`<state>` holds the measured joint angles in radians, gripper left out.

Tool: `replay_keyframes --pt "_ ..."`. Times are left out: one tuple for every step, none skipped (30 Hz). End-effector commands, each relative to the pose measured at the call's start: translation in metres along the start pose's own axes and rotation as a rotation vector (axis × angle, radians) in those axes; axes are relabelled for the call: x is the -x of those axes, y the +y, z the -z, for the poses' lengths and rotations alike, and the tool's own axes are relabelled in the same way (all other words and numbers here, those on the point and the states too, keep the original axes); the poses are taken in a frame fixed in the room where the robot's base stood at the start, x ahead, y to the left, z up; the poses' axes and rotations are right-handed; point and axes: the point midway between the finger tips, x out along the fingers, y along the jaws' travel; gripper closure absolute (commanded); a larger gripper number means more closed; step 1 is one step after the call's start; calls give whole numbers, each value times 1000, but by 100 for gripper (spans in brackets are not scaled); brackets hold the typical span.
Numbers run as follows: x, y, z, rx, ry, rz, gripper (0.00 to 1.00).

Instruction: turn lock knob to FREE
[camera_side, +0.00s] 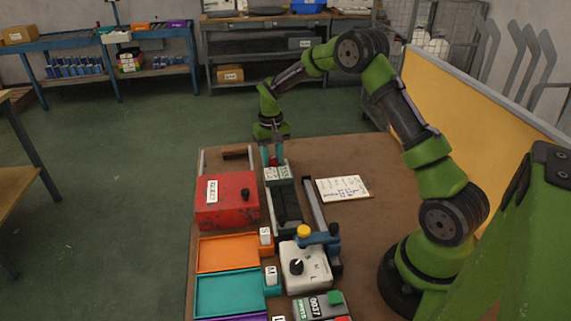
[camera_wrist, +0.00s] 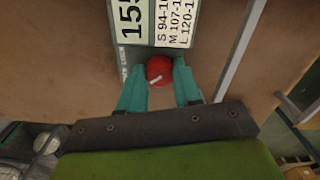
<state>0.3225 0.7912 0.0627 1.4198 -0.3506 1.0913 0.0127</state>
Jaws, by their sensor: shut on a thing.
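The lock knob (camera_wrist: 159,71) is red and round with a short white mark that slants across it. It sits at the end of a grey-green block (camera_wrist: 128,57) that carries printed labels. My gripper (camera_wrist: 160,84) has its two teal fingers on either side of the knob and is shut on it. In the side view my gripper (camera_side: 272,153) points down at the far end of the rail, and a bit of red shows between its fingers. Small lettering stands beside the knob, too small to read surely.
A red REJECT box (camera_side: 225,212) stands left of the dark rail (camera_side: 287,205). Nearer are an orange tray (camera_side: 228,254), a teal tray (camera_side: 229,293) and a white selector box (camera_side: 306,274) with a black knob. A written card (camera_side: 343,188) lies to the right. The brown table behind it is clear.

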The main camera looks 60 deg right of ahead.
Motion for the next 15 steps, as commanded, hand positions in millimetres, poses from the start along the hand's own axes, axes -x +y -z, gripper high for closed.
replay_keyframes --pt "1 0 0 21 0 0 97" --pt "1 0 0 35 0 0 97" --pt "1 0 0 51 0 0 97" --pt "1 0 0 62 0 0 97" --pt "1 0 0 71 0 0 97" --pt "1 0 0 83 0 0 97" --pt "1 0 0 91 0 0 97" --pt "2 0 0 96 0 0 97" --pt "2 0 0 103 0 0 97" --pt "2 0 0 107 0 0 97" --pt "2 0 0 111 0 0 97" --pt "2 0 0 115 0 0 97" --pt "2 0 0 117 0 0 97" --pt "2 0 0 119 0 0 97" --pt "2 0 0 120 0 0 97"
